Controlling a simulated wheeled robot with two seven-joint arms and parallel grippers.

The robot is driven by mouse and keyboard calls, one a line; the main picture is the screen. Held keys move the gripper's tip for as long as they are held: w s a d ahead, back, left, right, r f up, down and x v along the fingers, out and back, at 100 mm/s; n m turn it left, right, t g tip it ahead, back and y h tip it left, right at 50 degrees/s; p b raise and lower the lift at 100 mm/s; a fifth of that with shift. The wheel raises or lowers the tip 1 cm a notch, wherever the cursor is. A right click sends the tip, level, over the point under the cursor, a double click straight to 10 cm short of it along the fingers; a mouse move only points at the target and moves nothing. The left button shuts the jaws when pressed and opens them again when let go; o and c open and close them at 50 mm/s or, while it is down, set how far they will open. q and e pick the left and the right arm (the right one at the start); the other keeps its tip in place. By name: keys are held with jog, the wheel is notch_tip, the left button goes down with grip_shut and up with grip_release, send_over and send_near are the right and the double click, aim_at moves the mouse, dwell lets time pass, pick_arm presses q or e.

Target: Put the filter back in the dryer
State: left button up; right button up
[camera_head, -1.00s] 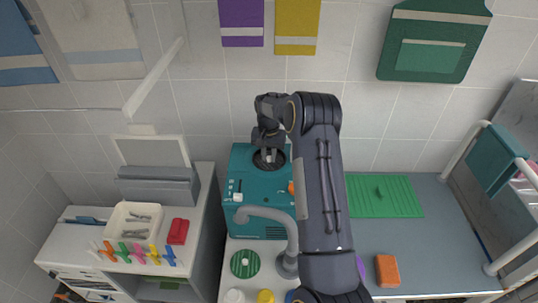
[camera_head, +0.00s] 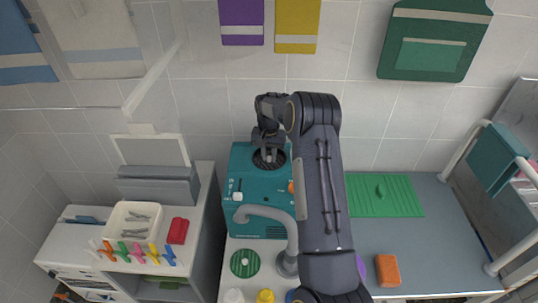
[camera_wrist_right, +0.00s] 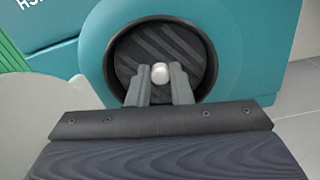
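The teal dryer (camera_head: 246,213) stands on the counter against the wall, with a round dark opening on it. In the right wrist view the dryer's raised teal ring (camera_wrist_right: 112,50) surrounds a dark ribbed disc, the filter (camera_wrist_right: 146,42), with a small white knob (camera_wrist_right: 160,73). The filter lies within the ring; how deep it sits I cannot tell. My right gripper (camera_wrist_right: 160,78) has its two fingers close on either side of the knob and appears shut on it. In the head view the right gripper (camera_head: 268,156) is over the opening. My left gripper is not in view.
A grey curved pipe (camera_head: 265,212) rises in front of the dryer. A green striped disc (camera_head: 245,263) lies on the counter nearby. A green mat (camera_head: 405,196) and an orange block (camera_head: 387,271) lie to the right. A white tray (camera_head: 113,229) and colourful clips are at left.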

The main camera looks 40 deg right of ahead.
jog(key=o, duration=0.5)
jog(key=shift+r+b, duration=0.65)
jog(key=shift+r, duration=3.3)
jog(key=s+a+r+n+t+y, duration=0.2)
jog(key=s+a+r+n+t, duration=0.15)
jog(key=s+a+r, duration=0.9)
jog(key=s+a+f+n+t+y, duration=0.1)
jog(key=s+a+n, duration=0.1)
jog(key=s+a, duration=0.4)
jog(key=s+a+f+n+t+y, duration=0.1)
jog(key=s+a+n, duration=0.1)
jog(key=s+a, duration=0.5)
jog(key=s, duration=0.6)
jog(key=shift+s+a+f+n, duration=0.25)
jog(key=shift+s+f+n, duration=0.05)
jog(key=shift+f+n, duration=0.05)
jog(key=shift+s+f, duration=0.1)
jog(key=shift+f, duration=0.05)
jog(key=shift+c, duration=0.4)
